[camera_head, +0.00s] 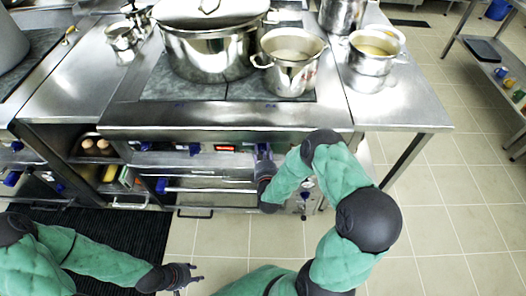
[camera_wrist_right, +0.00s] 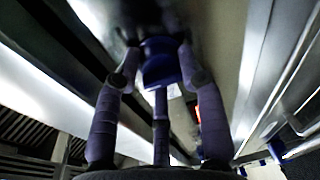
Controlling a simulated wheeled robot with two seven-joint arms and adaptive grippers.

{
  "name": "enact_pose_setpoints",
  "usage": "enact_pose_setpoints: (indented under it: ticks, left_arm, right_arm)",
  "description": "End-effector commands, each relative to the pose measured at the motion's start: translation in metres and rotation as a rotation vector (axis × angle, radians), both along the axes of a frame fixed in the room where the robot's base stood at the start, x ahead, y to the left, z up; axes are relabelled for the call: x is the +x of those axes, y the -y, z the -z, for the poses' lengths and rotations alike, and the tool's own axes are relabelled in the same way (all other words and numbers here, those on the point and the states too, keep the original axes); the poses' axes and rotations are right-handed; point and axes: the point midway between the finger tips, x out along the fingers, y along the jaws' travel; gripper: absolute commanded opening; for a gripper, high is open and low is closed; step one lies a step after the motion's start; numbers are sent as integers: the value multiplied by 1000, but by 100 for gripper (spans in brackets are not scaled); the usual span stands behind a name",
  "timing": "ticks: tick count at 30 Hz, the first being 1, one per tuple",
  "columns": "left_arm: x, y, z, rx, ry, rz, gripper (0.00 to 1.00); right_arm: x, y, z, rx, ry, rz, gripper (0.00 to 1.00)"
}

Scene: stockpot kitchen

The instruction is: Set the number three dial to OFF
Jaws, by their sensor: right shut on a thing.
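A blue dial (camera_wrist_right: 160,64) on the stove front is between the purple fingers of my right gripper (camera_wrist_right: 158,72) in the right wrist view, and the gripper is shut on it. In the head view my right gripper (camera_head: 263,158) is at the stove front, right of a red display (camera_head: 225,148), and mostly covers this dial. The dial's number and setting marks cannot be read. Another blue dial (camera_head: 194,149) is left of the display. My left gripper (camera_head: 186,277) is low in the head view, away from the stove; its finger opening is unclear.
A large lidded stockpot (camera_head: 207,55) and a smaller pot (camera_head: 289,68) stand on the stove top. Another pot (camera_head: 370,60) stands on the steel counter (camera_head: 405,112) to the right. Oven handles (camera_head: 212,190) jut out below the panel. The tiled floor at right is clear.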

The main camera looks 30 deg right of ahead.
Motion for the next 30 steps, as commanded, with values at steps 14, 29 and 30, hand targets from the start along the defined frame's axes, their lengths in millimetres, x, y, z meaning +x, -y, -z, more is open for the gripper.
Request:
enact_pose_setpoints:
  ticks: [14,29,30]
  left_arm:
    - [0,0,0,0,0,0,40]
    - [0,0,0,0,0,0,40]
    - [0,0,0,0,0,0,40]
  right_arm:
    - [0,0,0,0,0,0,63]
    - [-58,-27,-5,2,-3,-1,63]
    - [-65,-31,-6,2,-3,-1,63]
